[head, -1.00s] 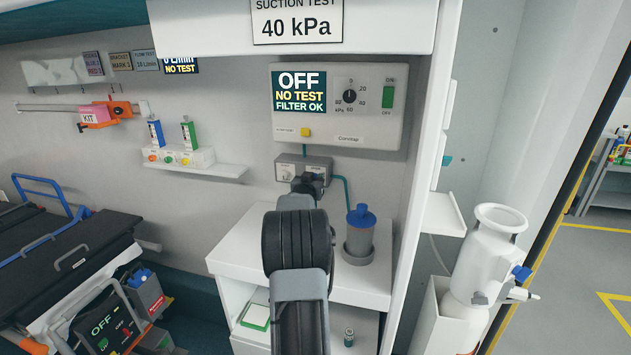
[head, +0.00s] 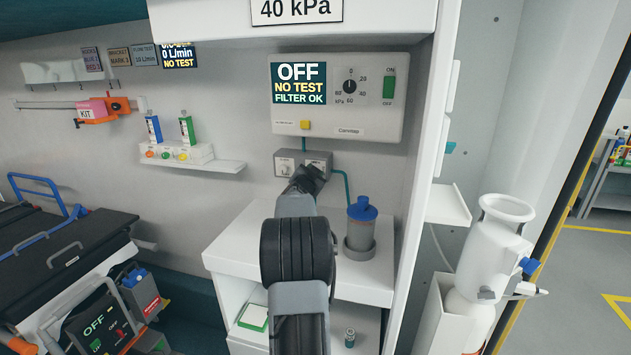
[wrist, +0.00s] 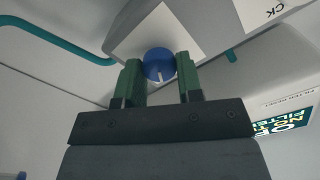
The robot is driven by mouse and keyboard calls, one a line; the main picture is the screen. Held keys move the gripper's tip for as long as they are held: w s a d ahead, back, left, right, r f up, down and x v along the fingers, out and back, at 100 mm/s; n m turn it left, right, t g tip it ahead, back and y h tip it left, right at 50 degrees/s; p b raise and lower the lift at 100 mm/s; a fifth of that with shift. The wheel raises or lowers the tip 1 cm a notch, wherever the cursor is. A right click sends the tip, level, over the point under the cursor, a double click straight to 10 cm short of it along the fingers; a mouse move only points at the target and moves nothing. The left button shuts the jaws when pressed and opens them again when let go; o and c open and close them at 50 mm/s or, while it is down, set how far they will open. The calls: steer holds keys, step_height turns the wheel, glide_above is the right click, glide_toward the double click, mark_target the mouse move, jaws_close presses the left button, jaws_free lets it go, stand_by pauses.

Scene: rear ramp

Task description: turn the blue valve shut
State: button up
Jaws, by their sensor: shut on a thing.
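The blue valve (wrist: 159,62) is a round blue knob with a white pointer mark, on a white plate of a light box. In the wrist view the two green fingers of my gripper (wrist: 159,70) stand on either side of it and grip it. In the head view my gripper (head: 317,170) is at the right part of the grey valve box (head: 287,156) on the wall, and my arm hides the knob.
A suction panel (head: 340,124) above reads OFF, NO TEST, FILTER OK. A teal tube (head: 346,181) runs from the box toward a blue-lidded canister (head: 361,228) on the white cabinet (head: 235,246).

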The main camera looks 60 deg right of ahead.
steer(key=shift+s+m+b, duration=0.15)
steer(key=shift+m+b, duration=2.8)
steer(key=shift+m, duration=2.95)
steer(key=o, duration=0.9)
steer(key=shift+f, duration=0.1)
steer(key=b+v, duration=0.1)
steer(key=v, duration=1.2)
steer(key=shift+a+b, duration=0.25)
steer(key=shift+b, duration=0.05)
